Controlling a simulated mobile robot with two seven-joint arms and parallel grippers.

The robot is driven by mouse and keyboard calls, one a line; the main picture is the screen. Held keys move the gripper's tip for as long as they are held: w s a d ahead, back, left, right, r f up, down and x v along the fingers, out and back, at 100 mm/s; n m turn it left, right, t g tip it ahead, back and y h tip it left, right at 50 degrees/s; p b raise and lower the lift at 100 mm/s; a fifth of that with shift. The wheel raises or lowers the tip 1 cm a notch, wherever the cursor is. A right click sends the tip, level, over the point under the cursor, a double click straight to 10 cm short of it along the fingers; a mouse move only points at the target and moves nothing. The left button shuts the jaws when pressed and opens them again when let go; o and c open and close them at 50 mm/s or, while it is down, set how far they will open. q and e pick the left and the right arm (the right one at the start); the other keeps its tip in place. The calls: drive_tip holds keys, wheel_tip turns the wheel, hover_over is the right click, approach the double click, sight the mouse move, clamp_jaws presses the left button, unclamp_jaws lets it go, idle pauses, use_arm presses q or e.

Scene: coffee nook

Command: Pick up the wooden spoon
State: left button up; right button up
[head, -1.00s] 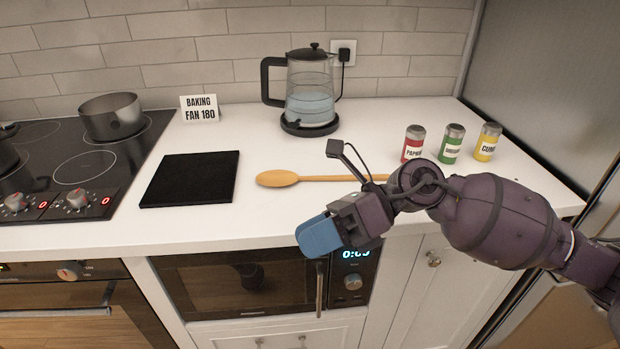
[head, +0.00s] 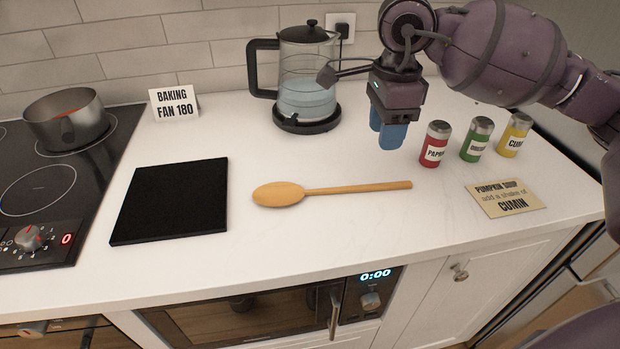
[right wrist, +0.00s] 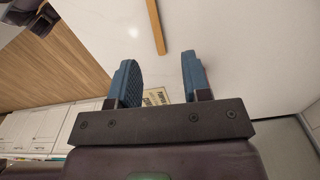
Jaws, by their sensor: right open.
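The wooden spoon (head: 330,190) lies flat on the white counter, its bowl to the left and its handle pointing right. Part of its handle (right wrist: 155,25) shows at the top of the right wrist view. My right gripper (head: 388,135) points down above the counter, behind and above the handle's right part, left of the red spice jar. Its blue fingers stand apart with nothing between them in the right wrist view (right wrist: 162,80). It is clear of the spoon. My left gripper is not seen.
A black board (head: 172,200) lies left of the spoon. A glass kettle (head: 306,90) stands behind it. Red (head: 435,144), green (head: 477,139) and yellow (head: 514,135) jars stand right, with a pumpkin soup card (head: 505,198) in front. A pot (head: 66,120) sits on the stove.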

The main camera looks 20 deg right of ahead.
sight(376, 185)
drive_tip(key=f, duration=0.4)
drive_tip(key=shift+s+f+b, duration=0.25)
drive_tip(key=shift+f+b, duration=0.05)
drive_tip(key=shift+b, duration=0.05)
drive_tip(key=shift+f, duration=0.7)
wheel_tip(376, 185, down, 5)
drive_tip(key=shift+s+a+r+b, duration=0.1)
drive_tip(key=shift+a+r+b, duration=0.1)
drive_tip(key=shift+b, duration=0.25)
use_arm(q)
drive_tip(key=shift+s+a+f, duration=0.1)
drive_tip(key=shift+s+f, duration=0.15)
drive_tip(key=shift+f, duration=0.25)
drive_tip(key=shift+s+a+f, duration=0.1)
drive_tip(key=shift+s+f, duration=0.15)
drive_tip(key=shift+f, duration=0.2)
use_arm(e)
clamp_jaws()
